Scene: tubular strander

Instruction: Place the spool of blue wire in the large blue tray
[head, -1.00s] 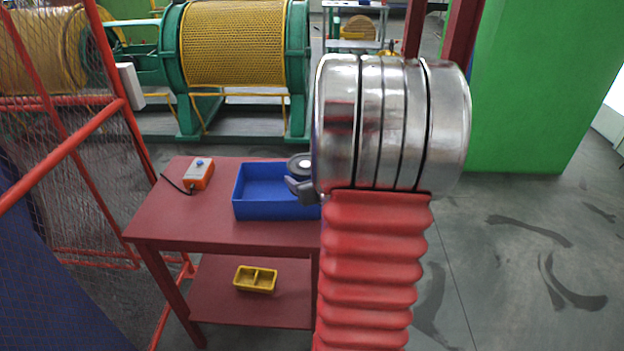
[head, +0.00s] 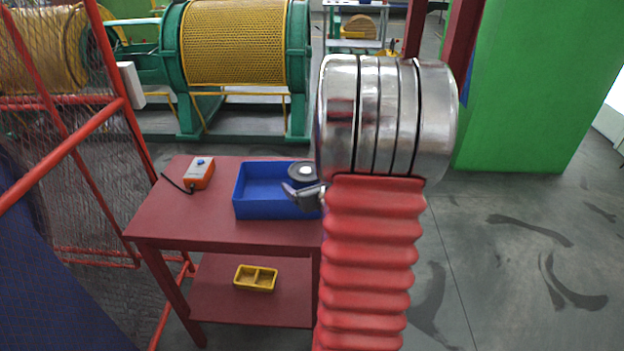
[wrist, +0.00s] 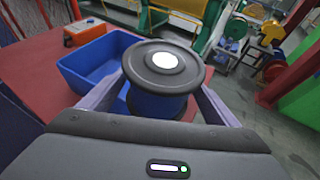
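The spool of blue wire (wrist: 160,104) has black end discs, a white hub and blue wire between them. It is upright between the two fingers of my gripper (wrist: 161,90), which press against it from both sides. In the head view the spool's dark top disc (head: 302,168) shows at the right end of the large blue tray (head: 262,207), with my gripper (head: 304,194) partly hidden by my arm. The tray also lies behind and left of the spool in the wrist view (wrist: 84,88). The tray looks empty where visible. I cannot tell the spool's exact height above it.
The tray stands on a red table (head: 185,228). An orange control box (head: 199,174) with a blue button and cable sits to its left. A yellow divided bin (head: 255,279) is on the lower shelf. A red mesh fence (head: 70,160) stands left.

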